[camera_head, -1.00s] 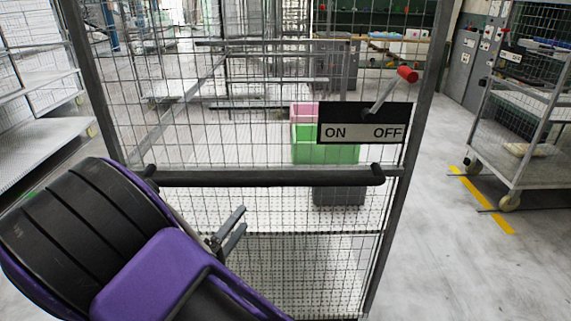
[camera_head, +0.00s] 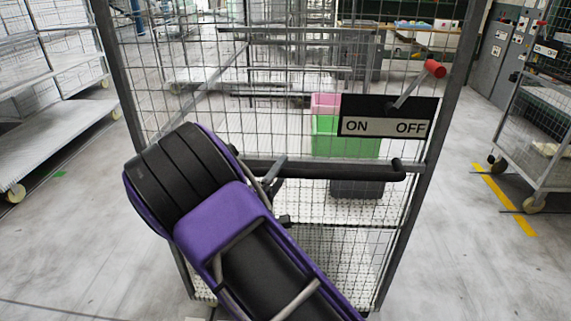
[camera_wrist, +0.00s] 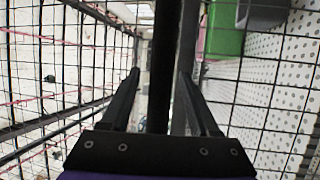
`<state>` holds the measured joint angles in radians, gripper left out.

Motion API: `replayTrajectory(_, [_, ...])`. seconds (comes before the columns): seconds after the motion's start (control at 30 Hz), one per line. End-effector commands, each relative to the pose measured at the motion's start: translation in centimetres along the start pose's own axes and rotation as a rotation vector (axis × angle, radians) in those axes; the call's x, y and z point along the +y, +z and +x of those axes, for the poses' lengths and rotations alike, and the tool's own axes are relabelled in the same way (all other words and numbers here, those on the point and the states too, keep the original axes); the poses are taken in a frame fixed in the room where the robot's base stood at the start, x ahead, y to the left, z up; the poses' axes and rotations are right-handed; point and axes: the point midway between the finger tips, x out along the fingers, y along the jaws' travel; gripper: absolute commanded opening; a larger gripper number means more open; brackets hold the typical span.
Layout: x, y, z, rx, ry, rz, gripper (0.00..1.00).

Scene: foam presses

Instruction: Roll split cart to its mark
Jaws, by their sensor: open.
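A tall wire-mesh cart (camera_head: 116,60) stands straight in front of me. Its black push bar (camera_head: 340,172) runs across the near side. An ON/OFF plate (camera_head: 388,118) with a red-knobbed lever (camera_head: 434,69) is fixed at its upper right. My gripper (camera_head: 278,172) is at the left part of the bar, open. In the wrist view the bar (camera_wrist: 163,70) passes between the two open fingers (camera_wrist: 152,100); I cannot tell whether they touch it. The bar's left end is hidden behind my arm. Yellow floor marking (camera_head: 503,200) lies to the right, by another cart.
Another mesh cart (camera_head: 545,165) stands at the right. A shelf trolley (camera_head: 70,115) stands at the left. Green (camera_head: 345,140) and pink (camera_head: 325,103) boxes and a grey crate (camera_head: 357,188) show through the mesh. Floor (camera_head: 480,270) is bare on both sides of the cart.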

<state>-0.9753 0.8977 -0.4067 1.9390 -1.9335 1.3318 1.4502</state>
Motion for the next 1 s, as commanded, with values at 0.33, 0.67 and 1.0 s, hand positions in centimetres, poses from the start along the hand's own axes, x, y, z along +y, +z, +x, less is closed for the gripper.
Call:
replayTrajectory(0.33, [-0.1, 0.0, 2.8, 0.000, -0.001, -0.001, 0.62])
replayTrajectory(0.67, [0.0, 0.0, 2.8, 0.000, -0.001, -0.001, 0.42])
replayTrajectory(1.0, [0.0, 0.0, 2.7, 0.000, -0.001, 0.000, 0.00])
